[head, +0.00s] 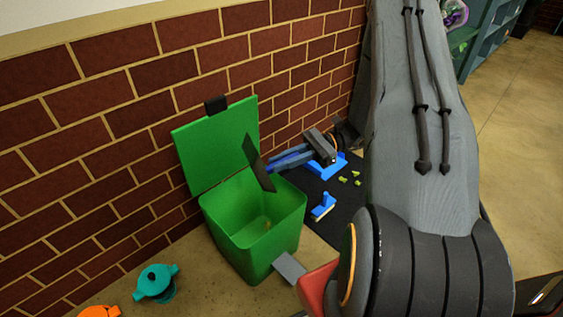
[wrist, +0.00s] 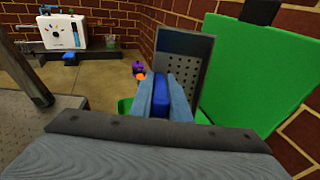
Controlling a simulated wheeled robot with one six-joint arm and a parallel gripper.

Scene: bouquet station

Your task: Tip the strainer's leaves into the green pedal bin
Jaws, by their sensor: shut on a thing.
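The green pedal bin (head: 285,237) stands by the brick wall with its lid (head: 210,150) raised. My gripper (head: 285,160) is shut on the strainer's blue handle, seen between the jaws in the wrist view (wrist: 171,98). The strainer's dark plate (head: 258,166) is steeply tilted above the bin's opening, near the lid. Its perforated face (wrist: 182,62) shows bare in the wrist view. A small yellowish patch (head: 267,229) shows inside the bin; I cannot tell what it is. The lid (wrist: 255,85) stands right of the strainer in the wrist view.
Several small green pieces (head: 345,180) lie on a dark mat (head: 340,220) beside the bin, near a blue brush-like thing (head: 323,206). A grey pedal (head: 289,267) juts from the bin's front.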

